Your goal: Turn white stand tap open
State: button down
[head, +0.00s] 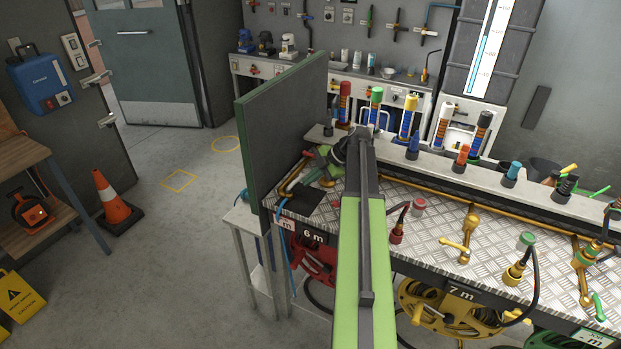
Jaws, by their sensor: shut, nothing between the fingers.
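Several stands with coloured tops are lined up along the back of the bench. The one with the white top (443,120) is between the yellow-topped one and the black-topped one. I cannot make out which tap belongs to it. A brass tap (461,240) lies on the tread-plate bench right of my arm. Another brass tap (293,180) is at the bench's left end, by the green-edged panel. My gripper (318,168) is shut and empty beside this left tap. Its fingertips are small and partly hidden, and I cannot tell whether they touch it.
The upright green-edged panel (288,120) closes the bench's left end. Blue, orange and teal nozzles stand on the ledge (433,165). A brass tap (585,262) and hoses crowd the right side. Hose reels hang below the front edge. Open floor with a cone (113,202) lies left.

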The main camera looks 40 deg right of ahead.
jog(key=s, duration=0.1)
jog(key=s+d, duration=0.1)
jog(key=s+r+p, duration=0.1)
jog(key=s, duration=0.1)
jog(key=shift+d, duration=0.15)
jog(key=d+p+v, duration=0.1)
jog(key=p+v, duration=0.5)
jog(key=v, duration=0.2)
jog(key=shift+w, duration=0.25)
